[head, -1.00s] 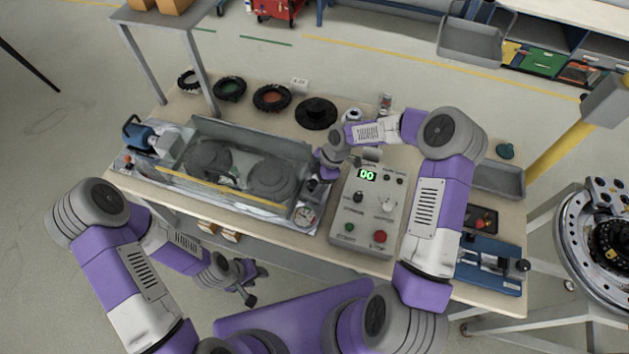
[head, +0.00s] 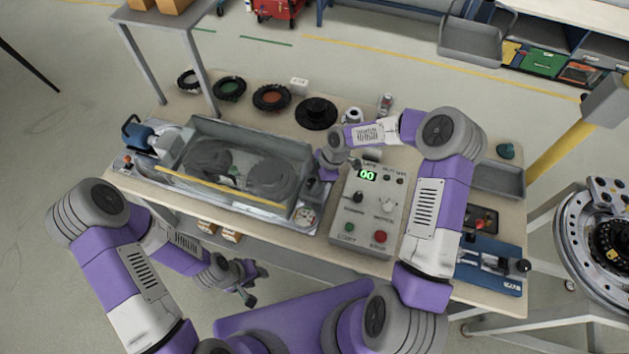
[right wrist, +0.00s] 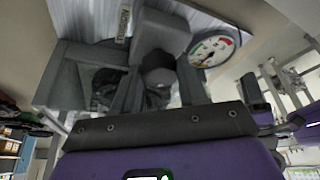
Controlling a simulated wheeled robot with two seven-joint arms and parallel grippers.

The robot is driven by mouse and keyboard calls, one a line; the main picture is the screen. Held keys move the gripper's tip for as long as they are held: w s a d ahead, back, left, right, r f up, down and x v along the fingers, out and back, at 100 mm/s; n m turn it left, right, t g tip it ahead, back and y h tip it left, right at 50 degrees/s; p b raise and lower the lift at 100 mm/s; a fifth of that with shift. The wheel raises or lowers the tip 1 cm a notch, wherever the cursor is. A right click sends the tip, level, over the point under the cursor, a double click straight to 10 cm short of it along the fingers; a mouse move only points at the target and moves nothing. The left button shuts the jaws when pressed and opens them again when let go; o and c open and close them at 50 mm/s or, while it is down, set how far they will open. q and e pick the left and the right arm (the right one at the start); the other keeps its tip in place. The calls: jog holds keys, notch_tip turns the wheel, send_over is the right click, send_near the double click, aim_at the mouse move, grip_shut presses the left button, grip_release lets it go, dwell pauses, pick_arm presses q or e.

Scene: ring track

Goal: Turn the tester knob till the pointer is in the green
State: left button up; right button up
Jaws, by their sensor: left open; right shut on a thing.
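The tester is a grey tank with a clear cover (head: 228,150) at the left of the bench. Its round white gauge (head: 307,216) sits at the front right corner. The gauge also shows in the right wrist view (right wrist: 213,48), with coloured sectors, green among them; I cannot tell exactly where the pointer stands. My right gripper (head: 318,187) is at the tank's right end, just behind the gauge. In the right wrist view it is shut on a dark knob (right wrist: 158,72), which the fingers partly hide. My left gripper (head: 252,283) is open and empty, low in front of the bench.
A grey control box (head: 367,212) with a green "00" display, small knobs and buttons stands right of the gauge, close to my right arm. Several rings lie behind the tank, one orange-centred (head: 271,97). A blue fixture (head: 490,268) is at the bench's right.

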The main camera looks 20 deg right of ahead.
jog(key=m+t+b, duration=0.1)
jog(key=m+b, duration=0.1)
jog(key=m, duration=0.1)
jog(key=shift+s+f+b, duration=0.1)
jog(key=shift+f+b, duration=0.05)
jog(key=shift+b, duration=0.25)
jog(key=m+b, duration=0.1)
jog(key=m, duration=0.1)
jog(key=m+t+b, duration=0.1)
jog(key=b, duration=0.1)
jog(key=shift+s+a+m+t+h, duration=0.1)
jog(key=shift+m+t+h, duration=0.2)
jog(key=shift+m+h, duration=0.1)
jog(key=shift+s+m+t+h+b, duration=0.1)
jog(key=shift+m+t+h+b, duration=0.35)
jog(key=shift+m+b, duration=1.45)
jog(key=o, duration=1.1)
jog(key=shift+c, duration=0.2)
